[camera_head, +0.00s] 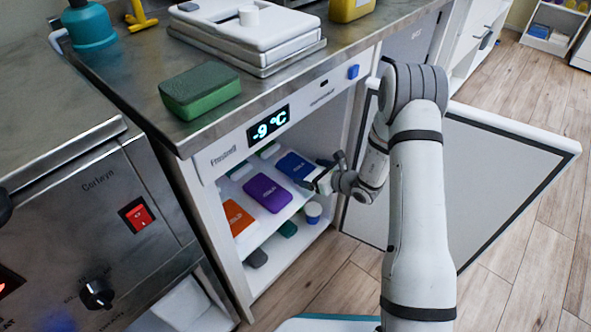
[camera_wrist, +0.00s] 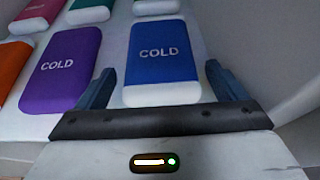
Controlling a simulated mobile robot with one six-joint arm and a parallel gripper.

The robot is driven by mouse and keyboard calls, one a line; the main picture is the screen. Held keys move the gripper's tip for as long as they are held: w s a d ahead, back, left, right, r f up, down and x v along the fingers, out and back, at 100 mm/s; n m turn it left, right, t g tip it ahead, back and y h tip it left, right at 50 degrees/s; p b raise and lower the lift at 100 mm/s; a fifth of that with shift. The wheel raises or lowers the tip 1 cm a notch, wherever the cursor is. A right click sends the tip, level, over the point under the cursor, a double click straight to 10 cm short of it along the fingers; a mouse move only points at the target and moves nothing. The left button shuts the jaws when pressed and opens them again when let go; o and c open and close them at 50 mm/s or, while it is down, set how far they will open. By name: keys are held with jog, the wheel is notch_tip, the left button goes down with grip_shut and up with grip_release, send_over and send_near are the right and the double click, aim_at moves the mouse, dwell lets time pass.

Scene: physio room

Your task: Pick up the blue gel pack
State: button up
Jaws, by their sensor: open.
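The blue gel pack (camera_head: 295,167) lies on the upper shelf inside the open freezer, at the right end of the front row. In the wrist view the blue gel pack (camera_wrist: 161,62) is marked COLD and has a white near end. My gripper (camera_head: 318,172) reaches in at the freezer's opening. In the wrist view my gripper (camera_wrist: 165,92) is open, with one finger on each side of the pack's near end. The fingers appear apart from the pack; their height relative to it is unclear.
A purple pack (camera_head: 267,193) lies just left of the blue one, and an orange pack (camera_head: 237,218) lies beyond it. More packs lie behind. The open freezer door (camera_head: 480,190) stands to the right of my arm.

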aim_at(305, 171)
jog(key=b+x, duration=0.1)
jog(key=x, duration=0.3)
jog(key=shift+s+f, duration=0.1)
jog(key=shift+f, duration=0.1)
jog(key=shift+w+a+b, duration=0.2)
jog(key=shift+w+b, duration=0.1)
jog(key=shift+c, duration=0.3)
jog(key=c, duration=0.9)
